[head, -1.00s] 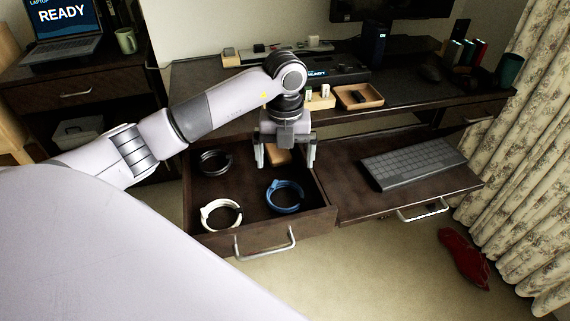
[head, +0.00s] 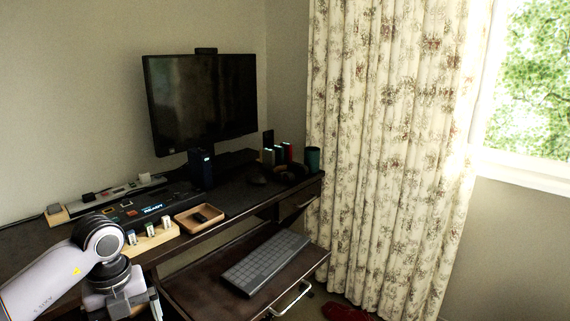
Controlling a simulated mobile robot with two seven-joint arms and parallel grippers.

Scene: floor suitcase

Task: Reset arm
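My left arm comes in at the lower left of the head view. Its gripper (head: 136,308) points down beside the desk's front edge, left of the pulled-out keyboard tray (head: 195,284). The fingers are cut off by the bottom edge of the picture, so their opening and anything between them cannot be made out. My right gripper is not in view.
The desk (head: 240,198) carries a monitor (head: 202,100), a black dock (head: 150,207), a wooden tray (head: 199,218) and a small block holder (head: 150,240). A keyboard (head: 265,262) lies on the pulled-out tray. A floral curtain (head: 385,150) hangs at the right, near a red item (head: 345,312) on the floor.

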